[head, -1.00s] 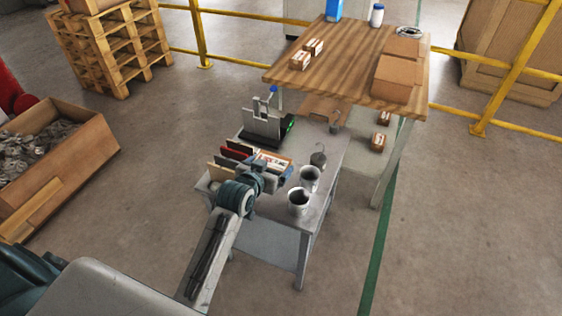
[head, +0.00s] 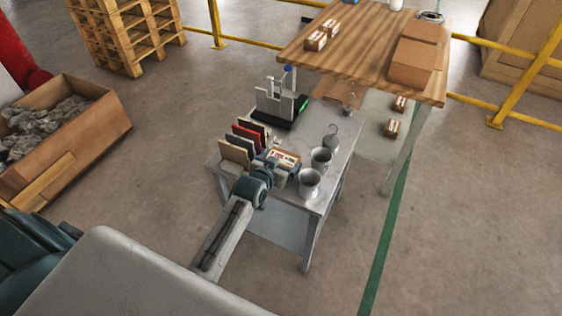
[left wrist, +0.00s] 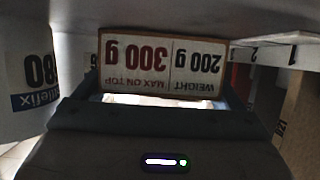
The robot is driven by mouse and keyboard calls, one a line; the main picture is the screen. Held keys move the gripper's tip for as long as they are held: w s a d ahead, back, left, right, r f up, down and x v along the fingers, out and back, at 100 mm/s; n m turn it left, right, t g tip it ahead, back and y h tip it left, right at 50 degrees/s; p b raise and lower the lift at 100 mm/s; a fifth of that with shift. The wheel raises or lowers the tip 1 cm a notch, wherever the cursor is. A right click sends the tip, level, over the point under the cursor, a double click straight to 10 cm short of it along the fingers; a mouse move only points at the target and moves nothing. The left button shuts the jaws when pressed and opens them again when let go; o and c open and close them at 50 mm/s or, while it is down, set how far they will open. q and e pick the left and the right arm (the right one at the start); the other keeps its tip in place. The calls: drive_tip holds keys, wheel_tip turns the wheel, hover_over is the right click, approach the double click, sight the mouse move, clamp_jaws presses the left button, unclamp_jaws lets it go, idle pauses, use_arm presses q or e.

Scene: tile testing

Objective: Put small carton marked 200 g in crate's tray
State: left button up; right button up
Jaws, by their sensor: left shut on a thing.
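In the left wrist view a small brown carton (left wrist: 163,65) has a white label, upside down, reading 200 g weight and 300 g max on top. My left gripper (left wrist: 160,100) is shut on it, with a finger on each side. In the head view this carton (head: 285,157) shows label up, over the grey table's front part, between the upright tiles and the buckets. My left gripper (head: 274,168) is just in front of it. I cannot tell whether the carton touches the table. No crate's tray can be clearly made out. My right gripper is out of view.
A scale-like device (head: 282,102) stands behind. More cartons (head: 317,40) are on the wooden table (head: 355,50).

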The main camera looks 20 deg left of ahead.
use_arm(q)
drive_tip(key=o, duration=0.8)
